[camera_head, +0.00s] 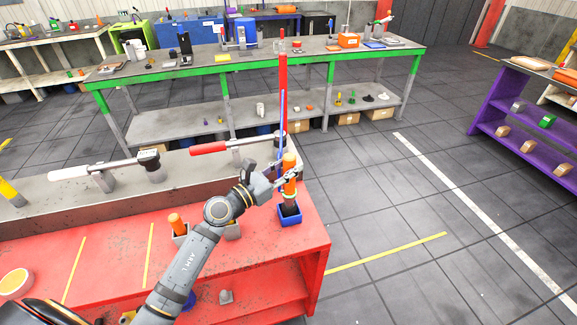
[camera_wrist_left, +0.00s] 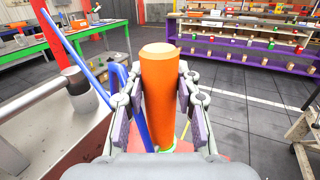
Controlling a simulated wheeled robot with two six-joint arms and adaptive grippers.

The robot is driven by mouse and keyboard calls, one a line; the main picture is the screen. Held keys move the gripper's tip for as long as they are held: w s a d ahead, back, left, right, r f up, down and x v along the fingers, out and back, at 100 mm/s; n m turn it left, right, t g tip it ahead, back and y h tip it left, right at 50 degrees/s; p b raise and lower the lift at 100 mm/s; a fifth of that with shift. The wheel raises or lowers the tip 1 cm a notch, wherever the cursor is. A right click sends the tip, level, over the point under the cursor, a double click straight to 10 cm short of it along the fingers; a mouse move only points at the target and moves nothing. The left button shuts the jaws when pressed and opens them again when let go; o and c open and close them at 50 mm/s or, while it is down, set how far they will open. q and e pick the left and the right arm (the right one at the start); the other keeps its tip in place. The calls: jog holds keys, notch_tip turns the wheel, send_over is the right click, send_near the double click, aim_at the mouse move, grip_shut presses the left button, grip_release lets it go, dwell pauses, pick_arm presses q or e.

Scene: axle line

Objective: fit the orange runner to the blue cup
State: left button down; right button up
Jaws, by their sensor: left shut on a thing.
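The orange runner (camera_head: 290,186) is an upright orange cylinder with a paler top end, near the right end of the red bench. My left gripper (camera_head: 287,174) is shut on it; its pads press both sides of the runner (camera_wrist_left: 158,95) in the left wrist view. The blue cup (camera_head: 290,221) stands on the bench directly below the runner. Its inside looks dark, and I cannot tell whether the runner's lower end is inside it. In the wrist view the runner hides most of what lies below, with a green edge at its foot. My right gripper is not in view.
A tall red post (camera_head: 282,90) rises close behind the gripper. A red-handled clamp (camera_head: 225,147) and a white-handled clamp (camera_head: 100,168) sit along the grey beam (camera_head: 60,205). Another orange-topped piece (camera_head: 175,222) stands left of my arm. The bench ends just right of the cup.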

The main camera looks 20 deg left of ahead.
pick_arm(q)
jog(key=shift+f+b, duration=1.4)
jog(key=shift+f, duration=0.1)
jog(key=c, duration=0.9)
grip_release()
jog(key=shift+s+f, duration=0.1)
jog(key=shift+f, duration=0.1)
jog(key=v, duration=0.7)
jog(key=shift+s+a+r, duration=0.1)
jog(key=shift+s+r, duration=0.05)
jog(key=shift+s, duration=0.05)
